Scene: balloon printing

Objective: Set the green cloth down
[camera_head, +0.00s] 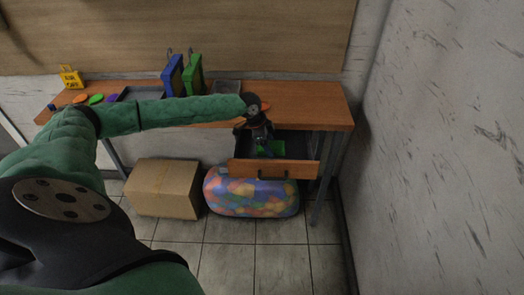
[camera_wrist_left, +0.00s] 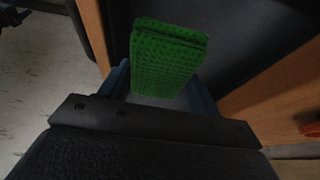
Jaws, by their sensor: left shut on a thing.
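The green cloth (camera_wrist_left: 168,58) is a folded, textured piece in the left wrist view, between the blue-edged fingers of my left gripper (camera_wrist_left: 165,92). In the head view, a small part of the green cloth (camera_head: 270,147) shows inside an open drawer (camera_head: 290,170) under the right part of the table. My left gripper (camera_head: 262,148) points down into this drawer and is shut on the cloth. I cannot tell whether the cloth touches the drawer bottom. My right gripper does not show.
Below are a cardboard box (camera_head: 163,188) and a bag of coloured balloons (camera_head: 250,193). A scuffed wall (camera_head: 440,150) stands at right.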

